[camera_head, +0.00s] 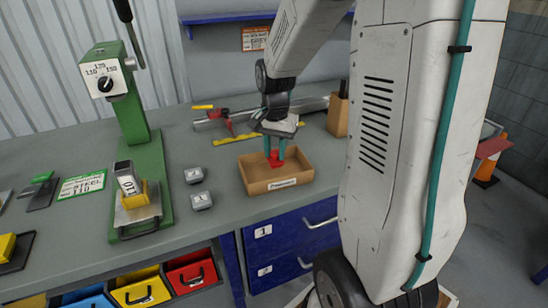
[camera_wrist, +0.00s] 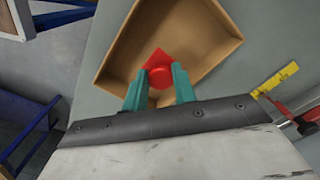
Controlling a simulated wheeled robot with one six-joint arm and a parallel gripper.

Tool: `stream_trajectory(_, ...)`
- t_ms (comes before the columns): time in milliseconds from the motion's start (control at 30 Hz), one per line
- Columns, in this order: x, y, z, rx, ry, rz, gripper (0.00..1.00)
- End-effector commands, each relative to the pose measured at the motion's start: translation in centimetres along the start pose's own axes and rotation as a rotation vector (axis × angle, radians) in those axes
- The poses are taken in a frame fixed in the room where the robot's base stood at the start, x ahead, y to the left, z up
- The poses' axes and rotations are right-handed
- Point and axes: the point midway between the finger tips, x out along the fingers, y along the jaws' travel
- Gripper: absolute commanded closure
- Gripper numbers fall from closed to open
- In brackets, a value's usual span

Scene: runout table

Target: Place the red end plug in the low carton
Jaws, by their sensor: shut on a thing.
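The red end plug (camera_head: 274,159) is between the teal fingers of my gripper (camera_head: 275,148), which is shut on it. In the wrist view the plug (camera_wrist: 160,72) sits between the two fingertips (camera_wrist: 160,80), with its red square part and round part showing. The low carton (camera_head: 277,186) is a shallow open brown box with a label on its front wall. The plug is over the carton's interior; I cannot tell whether it touches the floor. In the wrist view the carton (camera_wrist: 219,28) surrounds the plug and looks otherwise empty.
Two small grey blocks (camera_head: 201,200) lie left of the carton. A green press (camera_head: 140,150) stands further left. A red clamp-like tool (camera_head: 226,121) and a yellow rule (camera_head: 236,139) lie behind. A brown holder (camera_head: 337,117) stands behind right. Blue drawers (camera_head: 285,238) are below the bench.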

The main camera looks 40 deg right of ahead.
Motion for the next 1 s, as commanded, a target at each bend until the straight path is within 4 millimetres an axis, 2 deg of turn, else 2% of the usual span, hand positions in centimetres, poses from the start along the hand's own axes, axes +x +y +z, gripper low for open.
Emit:
stream_trajectory(167,2.5,0.0,0.1,-0.001,-0.003,0.003,1.0)
stream_trajectory(533,2.9,0.0,0.1,-0.001,-0.002,0.001,1.0)
stream_trajectory(567,3.0,0.0,0.1,-0.001,-0.002,0.001,0.7)
stream_trajectory(633,2.9,0.0,0.1,-0.001,-0.001,0.001,0.51)
stream_trajectory(1000,2.4,-0.1,0.1,-0.001,0.001,-0.001,0.51)
